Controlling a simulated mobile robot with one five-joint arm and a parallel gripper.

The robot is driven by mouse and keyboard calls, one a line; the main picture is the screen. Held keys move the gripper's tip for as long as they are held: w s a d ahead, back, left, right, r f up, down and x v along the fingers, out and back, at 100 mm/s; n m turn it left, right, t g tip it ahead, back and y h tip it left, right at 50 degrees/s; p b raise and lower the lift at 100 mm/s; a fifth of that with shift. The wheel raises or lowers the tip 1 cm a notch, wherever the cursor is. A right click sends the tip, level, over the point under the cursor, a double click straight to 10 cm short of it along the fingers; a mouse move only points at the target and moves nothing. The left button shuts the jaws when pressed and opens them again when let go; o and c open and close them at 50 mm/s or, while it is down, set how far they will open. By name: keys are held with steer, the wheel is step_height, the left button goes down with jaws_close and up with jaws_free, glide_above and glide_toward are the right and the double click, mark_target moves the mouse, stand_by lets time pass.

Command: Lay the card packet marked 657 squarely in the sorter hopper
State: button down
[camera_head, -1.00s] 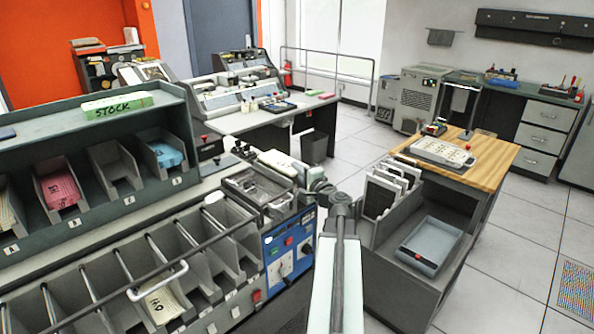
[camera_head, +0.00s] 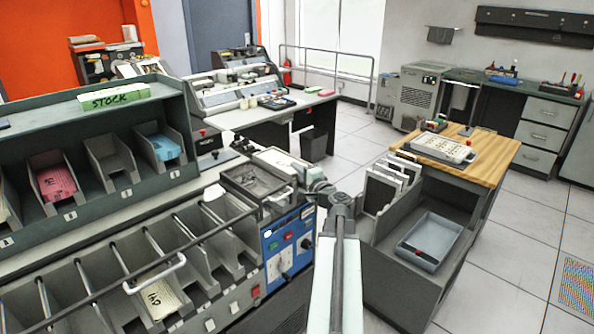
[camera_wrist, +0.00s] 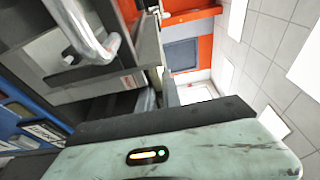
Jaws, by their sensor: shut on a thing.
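The sorter hopper (camera_head: 258,184) is the open metal tray on top of the sorter, just left of my arm's bend. The wrist view shows a shiny curved metal bar (camera_wrist: 85,28) close by; the fingertips and packet are not clear there.
The blue control panel (camera_head: 289,243) and sloping pockets are on the sorter's front; one pocket holds cream cards (camera_head: 160,298). A shelf of bins with pink cards (camera_head: 57,183) and blue cards (camera_head: 166,148) stands left. A cart with a grey tray (camera_head: 431,240) is right.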

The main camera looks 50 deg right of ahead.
steer(key=shift+f+b, duration=4.05)
steer(key=shift+f, duration=0.25)
steer(key=c, duration=1.5)
jaws_free()
steer(key=shift+o, duration=0.2)
